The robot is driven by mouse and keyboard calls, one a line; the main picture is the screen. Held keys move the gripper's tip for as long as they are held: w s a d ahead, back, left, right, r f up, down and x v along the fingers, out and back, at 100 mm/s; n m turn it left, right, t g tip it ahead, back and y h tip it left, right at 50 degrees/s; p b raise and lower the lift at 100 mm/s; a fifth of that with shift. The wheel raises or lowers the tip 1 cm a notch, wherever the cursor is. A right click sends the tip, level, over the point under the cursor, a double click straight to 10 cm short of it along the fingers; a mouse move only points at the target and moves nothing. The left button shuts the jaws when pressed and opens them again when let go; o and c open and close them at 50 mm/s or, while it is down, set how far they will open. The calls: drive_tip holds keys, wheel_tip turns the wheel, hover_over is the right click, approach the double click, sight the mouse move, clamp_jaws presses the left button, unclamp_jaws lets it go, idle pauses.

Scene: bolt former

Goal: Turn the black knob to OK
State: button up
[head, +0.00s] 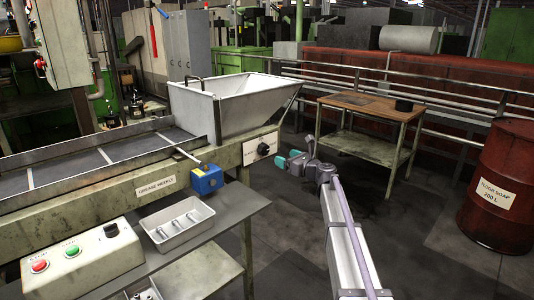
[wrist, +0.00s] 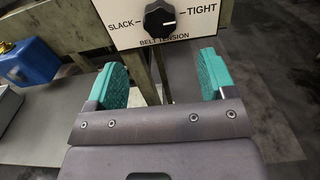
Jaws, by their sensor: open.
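The black knob (wrist: 159,19) sits on a white plate (wrist: 125,27) marked SLACK on the left, TIGHT on the right and BELT TENSION below. The plate's top is cut off in the wrist view, and no OK mark shows. In the head view the knob (head: 263,149) is on the machine's side below the white hopper. My gripper (head: 289,158) is open and empty, just right of the plate in the head view. In the wrist view its teal fingers (wrist: 163,72) are apart, with the knob ahead, above the gap, untouched.
A blue box (head: 207,180) hangs on the machine's side, left of the plate. A control box (head: 85,255) with red and green buttons and another black knob (head: 111,230) stands at front left beside a metal tray (head: 177,237).

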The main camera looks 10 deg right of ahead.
sight(265, 151)
drive_tip(key=x, duration=1.1)
drive_tip(key=shift+f, duration=0.1)
drive_tip(key=shift+s, duration=0.1)
drive_tip(key=c, duration=0.9)
drive_tip(key=shift+n, duration=0.5)
drive_tip(key=n, duration=0.3)
drive_tip(key=shift+n, duration=0.3)
drive_tip(key=n, duration=0.4)
drive_tip(key=shift+s+a+f, duration=0.1)
drive_tip(key=shift+a, duration=0.05)
drive_tip(key=n, duration=0.5)
drive_tip(key=shift+f, duration=0.1)
drive_tip(key=n, duration=0.4)
drive_tip(key=shift+n, duration=0.3)
